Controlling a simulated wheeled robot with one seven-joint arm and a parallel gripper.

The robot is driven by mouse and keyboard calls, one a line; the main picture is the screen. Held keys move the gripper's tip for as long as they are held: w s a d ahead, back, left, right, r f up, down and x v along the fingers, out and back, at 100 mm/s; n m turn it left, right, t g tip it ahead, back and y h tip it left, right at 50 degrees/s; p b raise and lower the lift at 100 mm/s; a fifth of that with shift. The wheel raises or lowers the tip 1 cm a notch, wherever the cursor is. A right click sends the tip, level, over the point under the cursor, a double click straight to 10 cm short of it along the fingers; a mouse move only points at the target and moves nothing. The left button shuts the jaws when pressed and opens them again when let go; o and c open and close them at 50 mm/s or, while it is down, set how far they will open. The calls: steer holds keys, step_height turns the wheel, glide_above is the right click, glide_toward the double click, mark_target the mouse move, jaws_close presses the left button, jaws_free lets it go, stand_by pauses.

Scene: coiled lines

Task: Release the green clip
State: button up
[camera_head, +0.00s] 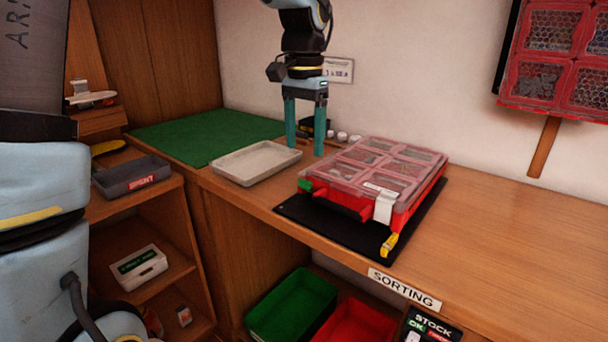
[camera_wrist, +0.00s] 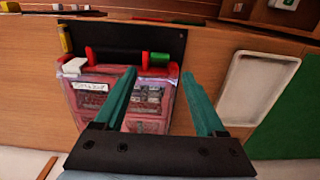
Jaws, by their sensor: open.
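The red case (camera_head: 414,202) with a clear compartmented lid lies closed on a black mat (camera_head: 330,222) on the bench. The green clip (camera_head: 306,186) is at its front left corner; it also shows in the wrist view (camera_wrist: 159,59), beside the case's dark handle. A yellow clip (camera_head: 390,243) at the front right corner sticks out and down from the case. My gripper (camera_head: 305,150) is open and empty, pointing down behind and left of the case. In the wrist view my gripper (camera_wrist: 168,90) has its fingers apart, short of the green clip and not touching it.
A pale empty tray (camera_head: 256,163) lies left of the case, close to my gripper. A green mat (camera_head: 190,135) covers the bench's left end. Small white items (camera_head: 343,136) stand by the wall. The bench to the right is clear. Green (camera_head: 290,308) and red bins sit below.

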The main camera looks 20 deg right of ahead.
mark_target(304, 174)
step_height(304, 174, down, 8)
steer(key=shift+r+p, duration=0.1)
steer(key=shift+p, duration=0.2)
jaws_close()
stand_by(0.6)
